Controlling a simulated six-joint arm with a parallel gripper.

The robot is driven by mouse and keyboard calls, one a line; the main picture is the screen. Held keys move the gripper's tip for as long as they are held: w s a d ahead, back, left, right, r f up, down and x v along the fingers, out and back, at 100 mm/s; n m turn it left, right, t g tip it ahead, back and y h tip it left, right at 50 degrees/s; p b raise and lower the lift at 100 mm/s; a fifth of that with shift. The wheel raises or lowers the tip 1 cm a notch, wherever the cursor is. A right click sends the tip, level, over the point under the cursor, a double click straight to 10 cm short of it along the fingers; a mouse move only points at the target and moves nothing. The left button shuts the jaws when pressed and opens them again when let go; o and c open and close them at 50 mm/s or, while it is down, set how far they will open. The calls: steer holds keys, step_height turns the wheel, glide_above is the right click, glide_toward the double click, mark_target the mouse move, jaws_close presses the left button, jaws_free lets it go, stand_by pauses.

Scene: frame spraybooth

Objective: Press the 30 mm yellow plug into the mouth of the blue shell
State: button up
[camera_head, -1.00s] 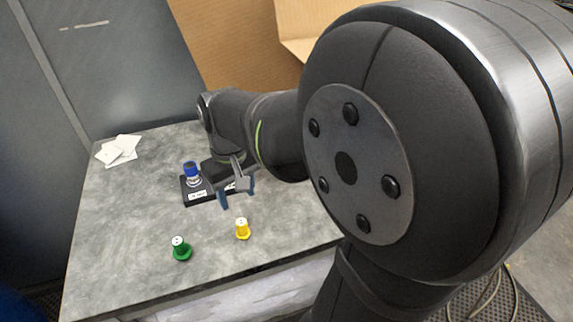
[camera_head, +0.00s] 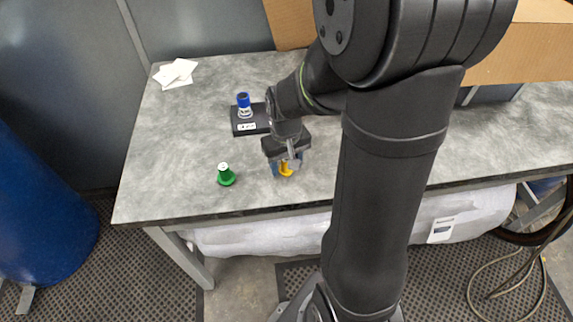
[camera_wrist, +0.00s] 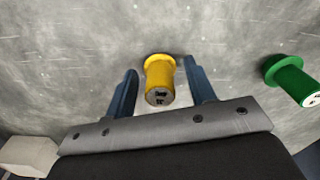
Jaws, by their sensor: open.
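The yellow plug (camera_wrist: 159,78) stands on the grey table, its wide flange down and its narrower end up. In the head view the plug (camera_head: 286,170) is partly hidden by my gripper (camera_head: 284,168). My gripper (camera_wrist: 160,88) is open, with one blue finger on each side of the plug. Gaps show between the plug and both fingers in the wrist view. The blue shell (camera_head: 243,100) stands upright on a black labelled base (camera_head: 240,124), behind and to the left of my gripper. Its mouth cannot be made out.
A green plug (camera_head: 226,175) stands to the left of my gripper; it also shows at the right in the wrist view (camera_wrist: 290,80). White papers (camera_head: 176,72) lie at the table's back left.

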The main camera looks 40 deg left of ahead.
steer(key=shift+f, duration=0.3)
steer(key=shift+c, duration=0.4)
steer(key=c, duration=0.8)
steer(key=shift+r, duration=0.1)
